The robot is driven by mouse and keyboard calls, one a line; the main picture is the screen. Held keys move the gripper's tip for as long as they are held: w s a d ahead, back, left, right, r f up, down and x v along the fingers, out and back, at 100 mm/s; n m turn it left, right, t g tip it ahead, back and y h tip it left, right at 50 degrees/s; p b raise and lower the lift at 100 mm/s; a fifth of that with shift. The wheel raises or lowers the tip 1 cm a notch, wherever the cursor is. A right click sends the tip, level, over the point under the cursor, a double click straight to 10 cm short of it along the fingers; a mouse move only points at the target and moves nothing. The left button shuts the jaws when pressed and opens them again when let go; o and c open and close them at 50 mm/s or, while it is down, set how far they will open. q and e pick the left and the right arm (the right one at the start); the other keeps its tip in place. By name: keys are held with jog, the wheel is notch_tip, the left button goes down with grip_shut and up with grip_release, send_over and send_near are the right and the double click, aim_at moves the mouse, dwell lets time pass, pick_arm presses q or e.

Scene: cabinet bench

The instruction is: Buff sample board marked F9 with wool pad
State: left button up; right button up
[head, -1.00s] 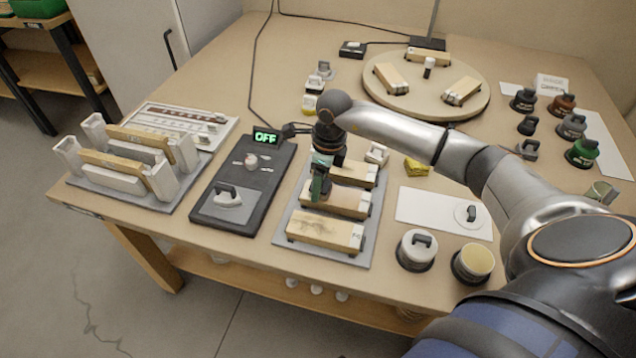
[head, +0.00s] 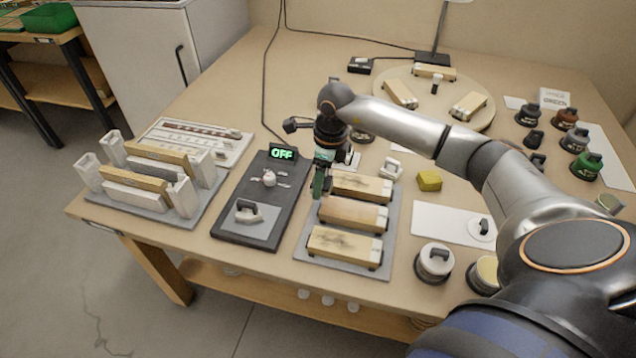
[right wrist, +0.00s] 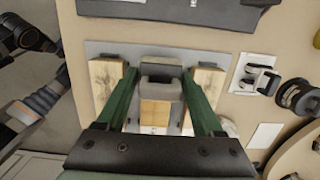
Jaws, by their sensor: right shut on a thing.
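Three wooden sample boards lie in a row on a grey tray (head: 385,240): a stained front board (head: 345,247), a middle board (head: 352,214) and a back board (head: 361,187). I cannot read a mark F9 on any. My right gripper (head: 320,184) is over the left end of the middle board. In the right wrist view its green fingers (right wrist: 160,88) are shut on a pale grey block with a raised grip, apparently the wool pad (right wrist: 160,72). The middle board (right wrist: 155,113) shows beneath it. I cannot tell whether they touch. My left gripper is not in view.
A black device (head: 268,192) with a green OFF display stands left of the tray. A rack (head: 150,180) holds more boards further left.

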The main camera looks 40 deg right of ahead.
jog(key=shift+d+r, duration=0.1)
jog(key=shift+r, duration=0.55)
jog(key=shift+r+p, duration=0.7)
jog(key=shift+r, duration=0.1)
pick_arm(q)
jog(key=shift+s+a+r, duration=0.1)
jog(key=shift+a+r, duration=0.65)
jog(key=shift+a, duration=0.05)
